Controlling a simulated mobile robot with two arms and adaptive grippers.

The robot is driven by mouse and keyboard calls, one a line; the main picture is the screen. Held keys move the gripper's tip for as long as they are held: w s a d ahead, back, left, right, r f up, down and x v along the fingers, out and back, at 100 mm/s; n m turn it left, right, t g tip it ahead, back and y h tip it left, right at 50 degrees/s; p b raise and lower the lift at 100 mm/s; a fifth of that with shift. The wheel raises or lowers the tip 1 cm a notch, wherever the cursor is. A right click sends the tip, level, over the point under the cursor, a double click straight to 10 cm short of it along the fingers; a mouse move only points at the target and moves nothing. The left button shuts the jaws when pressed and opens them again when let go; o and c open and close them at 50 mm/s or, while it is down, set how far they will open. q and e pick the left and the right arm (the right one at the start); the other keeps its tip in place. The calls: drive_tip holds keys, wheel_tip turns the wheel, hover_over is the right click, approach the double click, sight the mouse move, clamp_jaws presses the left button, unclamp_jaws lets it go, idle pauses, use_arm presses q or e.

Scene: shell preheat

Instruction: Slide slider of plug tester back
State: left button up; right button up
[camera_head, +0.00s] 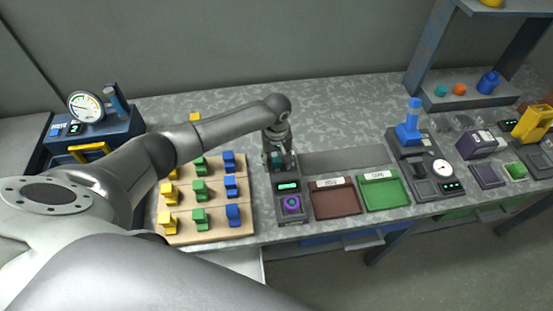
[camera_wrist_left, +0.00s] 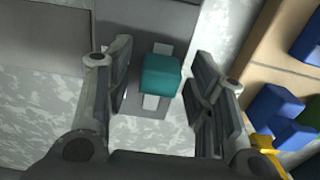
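The plug tester (camera_head: 289,187) is a dark box on the grey table, with a lit teal display and a purple round part near its front. Its teal slider block (camera_wrist_left: 160,76) sits on a pale slot in the wrist view; in the head view it is mostly hidden by the gripper. My left gripper (camera_head: 277,160) points down over the tester's far part. In the wrist view its two fingers stand open on either side of the teal block, with a visible gap on both sides. My right gripper is not in view.
A wooden board (camera_head: 246,232) with yellow, green and blue blocks lies close left of the tester. A red-brown tray (camera_head: 337,199) and a green tray (camera_head: 384,191) stand to its right. A gauge device (camera_head: 86,107) is at far left. The table behind is mostly clear.

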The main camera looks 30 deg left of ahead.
sight(274, 154)
use_arm(q)
drive_tip(key=c, duration=0.5)
clamp_jaws()
drive_tip(key=shift+w+a+f+b, duration=0.1)
drive_tip(key=shift+w+a+b, duration=0.55)
drive_tip(key=shift+w, duration=0.3)
drive_tip(key=shift+w+a+b, duration=0.5)
drive_tip(key=shift+w+a, duration=0.15)
drive_tip(key=shift+w, duration=0.25)
drive_tip(key=shift+w+a, duration=0.1)
drive_tip(key=shift+r, duration=0.25)
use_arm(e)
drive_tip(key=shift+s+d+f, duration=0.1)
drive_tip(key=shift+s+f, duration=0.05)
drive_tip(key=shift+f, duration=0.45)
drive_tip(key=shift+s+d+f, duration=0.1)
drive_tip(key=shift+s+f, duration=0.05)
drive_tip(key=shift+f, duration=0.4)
use_arm(q)
drive_tip(key=shift+o, duration=0.9)
unclamp_jaws()
drive_tip(key=shift+a, duration=0.1)
drive_tip(key=o, duration=0.4)
drive_tip(key=shift+w+f, duration=0.1)
drive_tip(key=shift+f, duration=0.05)
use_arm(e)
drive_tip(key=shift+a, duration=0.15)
